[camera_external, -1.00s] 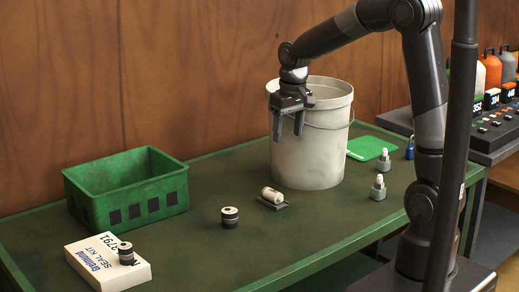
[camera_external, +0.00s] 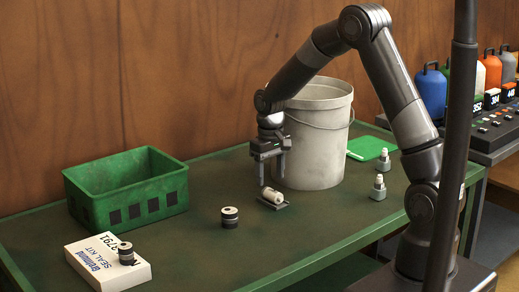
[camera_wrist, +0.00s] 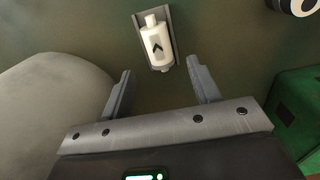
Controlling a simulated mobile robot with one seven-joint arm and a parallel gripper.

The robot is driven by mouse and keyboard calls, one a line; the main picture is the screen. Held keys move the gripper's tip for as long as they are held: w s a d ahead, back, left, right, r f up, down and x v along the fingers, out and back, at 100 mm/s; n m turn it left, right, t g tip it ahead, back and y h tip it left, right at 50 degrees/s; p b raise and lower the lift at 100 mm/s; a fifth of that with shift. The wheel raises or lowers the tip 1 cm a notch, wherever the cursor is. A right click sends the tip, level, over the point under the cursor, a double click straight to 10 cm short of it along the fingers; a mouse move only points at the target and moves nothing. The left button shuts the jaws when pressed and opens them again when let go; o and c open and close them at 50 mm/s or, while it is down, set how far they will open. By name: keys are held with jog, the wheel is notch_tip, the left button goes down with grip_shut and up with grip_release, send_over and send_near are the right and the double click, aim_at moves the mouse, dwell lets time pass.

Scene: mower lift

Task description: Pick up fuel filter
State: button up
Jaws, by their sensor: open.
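The fuel filter seems to be the small white cylinder (camera_external: 272,196) lying on a small grey holder (camera_external: 283,206) on the green bench. In the wrist view the white cylinder (camera_wrist: 155,42) has a narrow neck and a dark arrow mark, and lies in its grey holder (camera_wrist: 170,24). My gripper (camera_external: 272,182) is low over the bench, right by the cylinder. In the wrist view my gripper (camera_wrist: 161,80) is open, with nothing between its fingers; the cylinder appears just beyond the fingertips.
A large pale bucket (camera_external: 315,145) stands close behind my gripper. A green crate (camera_external: 130,190) is at left. A black-and-white round part (camera_external: 230,217) stands left of the holder. A seal kit box (camera_external: 100,265) bears a similar part. Two small fittings (camera_external: 378,187) stand at right.

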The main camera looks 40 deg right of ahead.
aim_at(270, 188)
notch_tip(270, 188, down, 5)
jog(key=shift+s+r, duration=0.1)
jog(key=c, duration=1.1)
